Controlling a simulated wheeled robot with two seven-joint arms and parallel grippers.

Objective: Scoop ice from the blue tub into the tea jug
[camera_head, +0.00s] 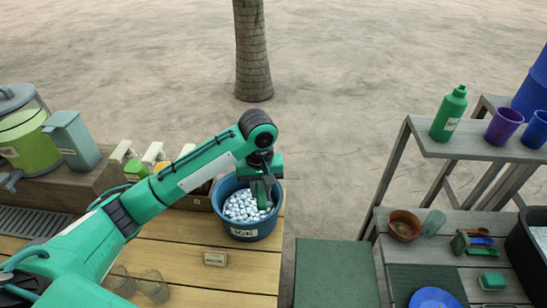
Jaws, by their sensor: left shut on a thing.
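The blue tub (247,231) stands at the right end of the wooden counter, filled with white ice (240,206) and bearing an ICE label. My left gripper (263,195) points down into the tub's right half, with its tips at the ice. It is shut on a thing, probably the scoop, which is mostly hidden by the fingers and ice. A grey-blue jug (72,140) with a label, likely the tea jug, stands at the back left beside a clear dispenser of green liquid (25,135). My right gripper is not in view.
Two clear glasses (152,285) stand at the counter's front, partly behind my left arm. Small bottles and tubs (136,170) line the counter's back. A shelf on the right holds a green bottle (449,115) and cups (503,127). Bare counter (240,280) lies before the tub.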

